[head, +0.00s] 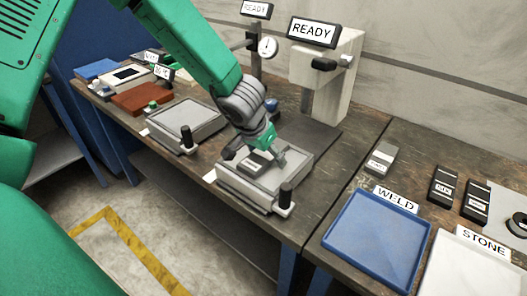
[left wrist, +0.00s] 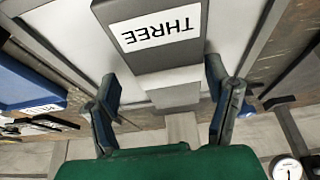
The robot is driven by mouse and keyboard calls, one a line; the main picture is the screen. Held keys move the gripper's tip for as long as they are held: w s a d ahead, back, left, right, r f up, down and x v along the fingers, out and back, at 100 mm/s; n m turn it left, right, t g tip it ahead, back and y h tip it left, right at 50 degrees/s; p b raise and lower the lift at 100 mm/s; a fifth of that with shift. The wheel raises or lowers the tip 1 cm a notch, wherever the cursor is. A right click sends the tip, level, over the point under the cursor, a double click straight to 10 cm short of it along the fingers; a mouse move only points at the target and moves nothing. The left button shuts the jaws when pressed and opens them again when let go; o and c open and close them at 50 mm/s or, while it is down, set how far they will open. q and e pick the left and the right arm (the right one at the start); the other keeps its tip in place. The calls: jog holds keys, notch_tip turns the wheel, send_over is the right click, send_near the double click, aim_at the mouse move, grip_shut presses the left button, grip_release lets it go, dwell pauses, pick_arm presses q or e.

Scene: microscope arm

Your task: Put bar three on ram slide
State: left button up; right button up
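Bar three is a dark grey bar with a white THREE label (left wrist: 160,28), which reads upside down in the left wrist view. In the head view, a small labelled bar (head: 251,164) lies on the right-hand grey slide (head: 232,180), which has a black knob at its front. My left gripper (head: 268,160) is low over this slide, right beside the bar. In the left wrist view its two fingers (left wrist: 163,98) are spread apart, with gaps on both sides of the bar's narrower end. My right gripper is not in view.
A second grey slide (head: 182,124) with a black knob is to the left. A pale post with a READY sign (head: 313,31) stands behind. A dial gauge (head: 267,47) is on another post. On the right table are a blue WELD tray (head: 377,238), a white STONE tray (head: 468,268) and several bars.

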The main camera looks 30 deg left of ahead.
pick_arm(q)
jog(key=shift+d+r, duration=0.1)
jog(key=shift+d, duration=0.15)
jog(key=shift+a, duration=0.75)
jog(key=shift+a+r, duration=0.1)
jog(key=shift+a, duration=0.05)
jog(key=p+v, duration=0.6)
jog(key=v, duration=0.5)
jog(key=s+f+g+y, duration=0.2)
jog(key=s+f+y, duration=0.1)
jog(key=s+f, duration=0.95)
jog(key=s+d+f+g+h, duration=0.1)
jog(key=s+d+f, duration=0.3)
jog(key=s+f, duration=0.6)
jog(key=s+h, duration=0.1)
jog(key=s, duration=0.2)
jog(key=shift+s+d+f+g+h, duration=0.25)
jog(key=shift+f+g+h, duration=0.05)
jog(key=shift+f+g, duration=0.1)
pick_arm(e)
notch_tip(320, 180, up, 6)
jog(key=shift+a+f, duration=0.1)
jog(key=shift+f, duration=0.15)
